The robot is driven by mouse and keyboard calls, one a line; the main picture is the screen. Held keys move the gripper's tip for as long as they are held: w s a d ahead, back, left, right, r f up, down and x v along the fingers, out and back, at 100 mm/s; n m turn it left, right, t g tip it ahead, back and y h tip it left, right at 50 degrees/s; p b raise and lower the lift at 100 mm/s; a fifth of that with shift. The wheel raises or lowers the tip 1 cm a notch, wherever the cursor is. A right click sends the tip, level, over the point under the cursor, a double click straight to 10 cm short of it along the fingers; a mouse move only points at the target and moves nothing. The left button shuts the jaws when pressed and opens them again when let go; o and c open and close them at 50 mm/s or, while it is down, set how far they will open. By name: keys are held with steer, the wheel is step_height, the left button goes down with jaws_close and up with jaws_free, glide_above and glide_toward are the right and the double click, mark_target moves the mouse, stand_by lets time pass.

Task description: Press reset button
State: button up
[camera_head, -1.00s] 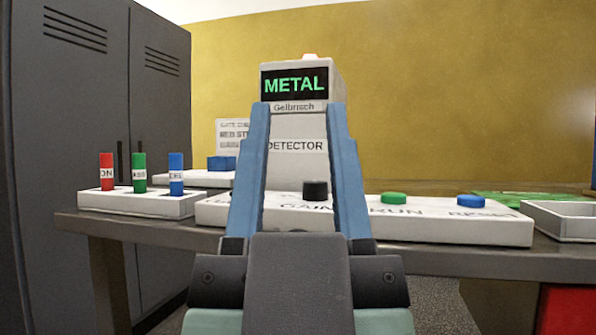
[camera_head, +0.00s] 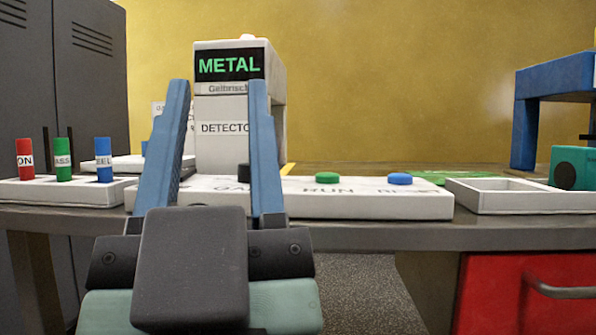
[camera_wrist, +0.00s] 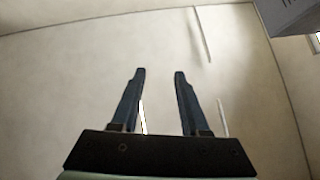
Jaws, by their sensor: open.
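The blue reset button (camera_head: 399,178) sits at the right end of a white control panel (camera_head: 440,207), above the lettering RESET, which is hard to read. A green button (camera_head: 328,178) above RUN stands to its left. A black knob by the GAIN lettering is mostly hidden behind my gripper's right finger. My gripper (camera_head: 218,85) is open and empty, its two blue fingers raised in front of the metal detector (camera_head: 238,135), left of the blue button and apart from it. In the wrist view my gripper (camera_wrist: 160,72) points at a pale, bare surface; no button shows there.
A rack (camera_head: 62,190) with red, green and blue test pieces stands at the left. A white divided tray (camera_head: 520,208) lies right of the panel, with a teal object (camera_head: 572,168) and a blue frame (camera_head: 545,85) beyond. A red cabinet (camera_head: 530,300) is below the table.

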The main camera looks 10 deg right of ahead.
jaws_close()
stand_by(1.5)
